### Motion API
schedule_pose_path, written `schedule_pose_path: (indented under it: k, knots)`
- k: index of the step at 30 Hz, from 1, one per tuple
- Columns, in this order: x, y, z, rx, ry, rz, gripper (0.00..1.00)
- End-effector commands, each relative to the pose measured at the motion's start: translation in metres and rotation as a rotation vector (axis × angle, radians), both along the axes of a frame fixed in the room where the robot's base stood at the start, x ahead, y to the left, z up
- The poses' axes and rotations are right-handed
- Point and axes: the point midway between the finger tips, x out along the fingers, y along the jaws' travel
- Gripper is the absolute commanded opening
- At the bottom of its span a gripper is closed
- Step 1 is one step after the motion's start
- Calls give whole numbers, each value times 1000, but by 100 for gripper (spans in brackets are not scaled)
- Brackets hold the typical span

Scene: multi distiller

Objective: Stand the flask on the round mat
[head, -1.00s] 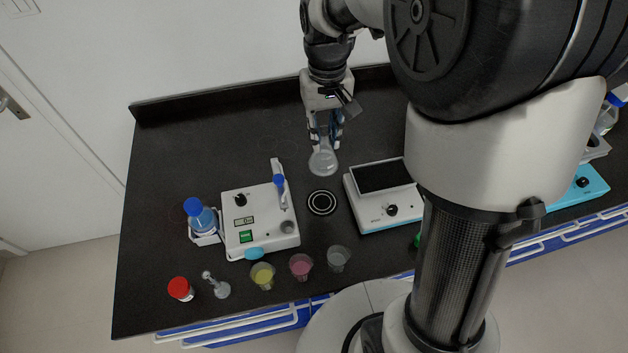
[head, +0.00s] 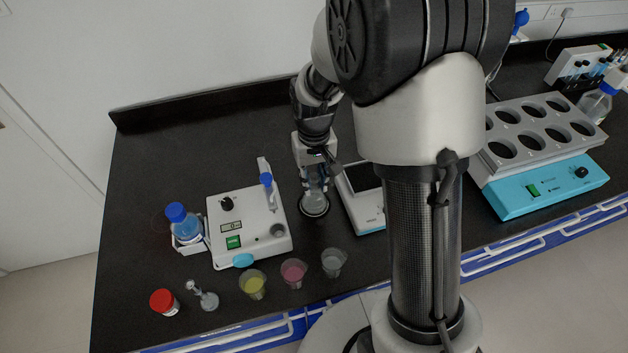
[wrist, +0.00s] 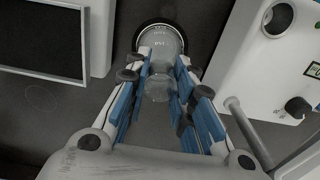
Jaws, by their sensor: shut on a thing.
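The clear glass flask (head: 315,200) is upright between the fingers of my gripper (head: 314,178), which is shut on its neck. In the wrist view the flask (wrist: 160,45) shows between the blue finger pads of my gripper (wrist: 164,62). The round black mat (head: 314,215) with its pale ring is directly under or behind the flask, and its edge shows around the flask's base. In the wrist view the mat (wrist: 160,22) frames the flask's round body. I cannot tell whether the flask's base touches the mat.
A white stirrer-like device (head: 245,222) stands close on the left, a white device with a dark screen (head: 362,200) close on the right. Several cups, including a pink one (head: 293,272), stand along the front edge. The table behind is clear.

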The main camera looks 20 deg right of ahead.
Motion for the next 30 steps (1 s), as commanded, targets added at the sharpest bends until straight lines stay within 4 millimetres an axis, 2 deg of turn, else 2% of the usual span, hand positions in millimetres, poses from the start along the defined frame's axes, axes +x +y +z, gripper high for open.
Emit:
schedule_pose_path:
  k: [10,11,19,30]
  knots:
    - [1,0,-3,0,-3,0,0]
    - [1,0,-3,0,-2,0,24]
    - [1,0,-2,0,-2,0,42]
    - [1,0,2,0,-3,0,43]
